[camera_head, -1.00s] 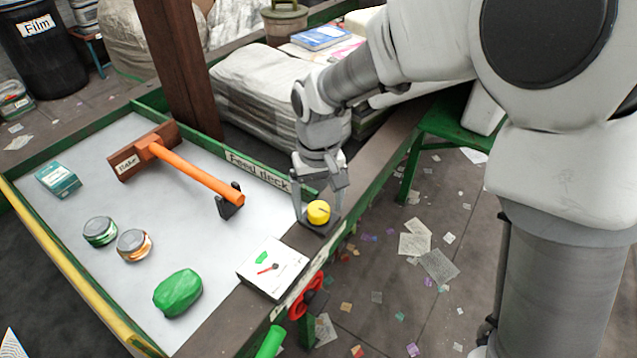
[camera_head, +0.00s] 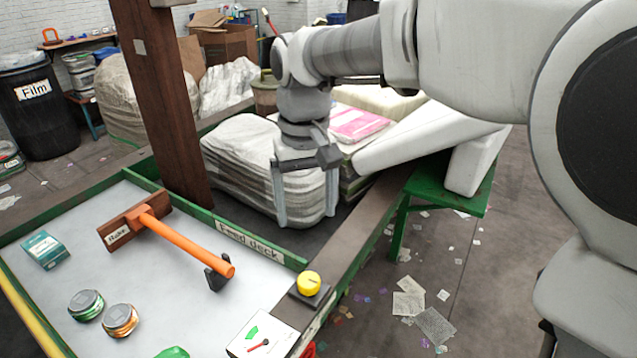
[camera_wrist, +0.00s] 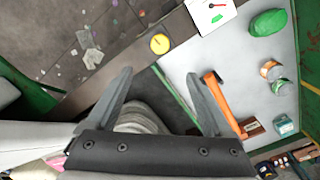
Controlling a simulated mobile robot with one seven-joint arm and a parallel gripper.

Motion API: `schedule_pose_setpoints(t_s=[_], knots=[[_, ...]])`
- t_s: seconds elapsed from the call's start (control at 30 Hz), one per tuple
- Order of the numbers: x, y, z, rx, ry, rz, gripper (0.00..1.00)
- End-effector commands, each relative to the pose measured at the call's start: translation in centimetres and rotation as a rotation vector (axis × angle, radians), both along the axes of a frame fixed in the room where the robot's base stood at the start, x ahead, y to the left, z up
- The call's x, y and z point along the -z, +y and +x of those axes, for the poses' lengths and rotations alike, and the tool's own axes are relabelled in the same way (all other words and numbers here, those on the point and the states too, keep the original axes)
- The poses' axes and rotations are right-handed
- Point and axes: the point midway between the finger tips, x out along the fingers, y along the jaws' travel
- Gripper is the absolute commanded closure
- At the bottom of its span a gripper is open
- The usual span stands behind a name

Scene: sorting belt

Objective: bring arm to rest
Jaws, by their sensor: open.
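My gripper (camera_head: 306,196) hangs with its fingers pointing down, above and behind the yellow knob (camera_head: 309,283) on the frame's edge, apart from it. In the head view it stands in front of the wrapped grey bale (camera_head: 250,165). In the wrist view the fingers of my gripper (camera_wrist: 166,92) are spread wide with nothing between them. The yellow knob (camera_wrist: 159,44) shows beyond the fingertips there. My arm is raised and reaches in from the right.
The feed deck (camera_head: 180,270) holds an orange-handled rake (camera_head: 185,243), two jars (camera_head: 103,312), a teal box (camera_head: 44,249) and a green lump (camera_head: 173,352). A wooden post (camera_head: 160,95) rises left of my gripper. A gauge (camera_head: 262,338) sits near the knob. A green bench (camera_head: 440,188) stands right.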

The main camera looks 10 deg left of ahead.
Motion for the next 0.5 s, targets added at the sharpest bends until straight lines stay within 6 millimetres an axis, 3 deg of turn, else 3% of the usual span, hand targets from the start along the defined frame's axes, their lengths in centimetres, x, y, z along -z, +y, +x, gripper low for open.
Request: schedule_pose_setpoints(t_s=[0.33,0.5], knots=[[-0.2,-0.2,0.0,0.003,-0.004,0.000,0.14],[-1.3,-3.1,-0.7,0.047,-0.054,0.008,0.14]])
